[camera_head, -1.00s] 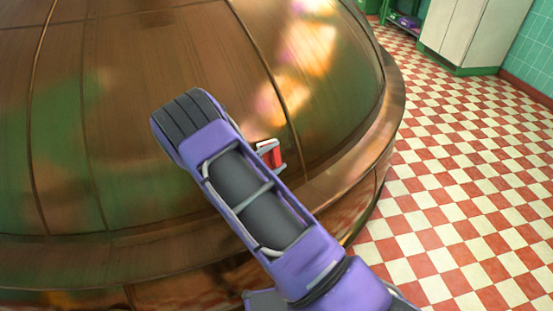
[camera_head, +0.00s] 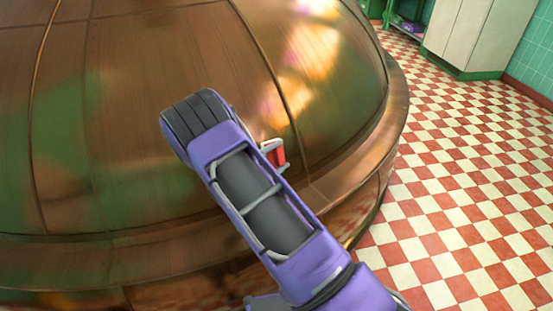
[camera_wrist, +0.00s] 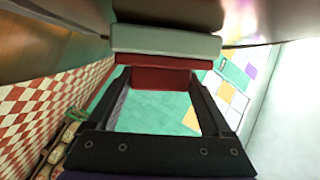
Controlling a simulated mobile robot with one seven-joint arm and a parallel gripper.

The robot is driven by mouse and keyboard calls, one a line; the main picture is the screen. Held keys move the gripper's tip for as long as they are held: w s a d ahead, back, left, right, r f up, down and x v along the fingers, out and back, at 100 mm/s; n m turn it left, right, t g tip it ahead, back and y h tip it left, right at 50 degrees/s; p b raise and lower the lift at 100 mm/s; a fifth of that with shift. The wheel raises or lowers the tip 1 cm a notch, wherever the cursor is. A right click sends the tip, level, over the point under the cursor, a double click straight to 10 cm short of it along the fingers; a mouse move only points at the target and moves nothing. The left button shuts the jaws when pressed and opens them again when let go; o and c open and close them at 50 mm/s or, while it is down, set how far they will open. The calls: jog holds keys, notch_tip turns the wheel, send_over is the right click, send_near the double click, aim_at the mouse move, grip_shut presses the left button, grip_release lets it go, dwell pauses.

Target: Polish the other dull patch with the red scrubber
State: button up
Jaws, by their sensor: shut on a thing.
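The red scrubber (camera_head: 278,154) shows as a small red block beside my purple arm, close to the copper kettle (camera_head: 170,60). In the wrist view my gripper (camera_wrist: 160,80) is shut on the scrubber, whose red body (camera_wrist: 158,80) lies between the dark fingers. Its pale grey layer (camera_wrist: 165,41) faces the dark surface at the top of that view. I cannot tell for certain whether it touches the kettle. The kettle wall is brown copper with blurred greenish areas. I cannot tell a dull patch from reflections. My arm hides part of the wall.
The kettle's wide copper rim (camera_head: 345,172) curves below and right of my arm. A red and cream checkered floor (camera_head: 470,170) lies open to the right. A pale cabinet (camera_head: 462,35) with a green base stands at the back right.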

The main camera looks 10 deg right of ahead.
jog(key=shift+w+d+b, duration=0.2)
jog(key=shift+w+d, duration=0.05)
jog(key=shift+d, duration=0.4)
jog(key=shift+w+d+b, duration=0.2)
jog(key=shift+w+d, duration=0.05)
jog(key=shift+d, duration=0.35)
jog(key=shift+w+d, duration=2.4)
jog(key=shift+d, duration=2.45)
jog(key=shift+s+a, duration=1.05)
jog(key=shift+a, duration=1.15)
jog(key=shift+s+a, duration=1.1)
jog(key=shift+a, duration=1.15)
jog(key=shift+s+a, duration=1.05)
jog(key=shift+a, duration=1.15)
jog(key=shift+w+a+r, duration=0.1)
jog(key=shift+w+r, duration=0.25)
jog(key=shift+r, duration=0.25)
jog(key=shift+w+a+r, duration=0.1)
jog(key=shift+w+r, duration=0.25)
jog(key=shift+r, duration=0.2)
jog(key=shift+w+d+f, duration=0.1)
jog(key=shift+w+d, duration=0.95)
jog(key=shift+d, duration=1.15)
jog(key=shift+w+d+f, duration=0.1)
jog(key=shift+w+d, duration=0.95)
jog(key=shift+d, duration=1.1)
jog(key=shift+w+d, duration=1.05)
jog(key=shift+d, duration=1.15)
jog(key=shift+s+a, duration=0.1)
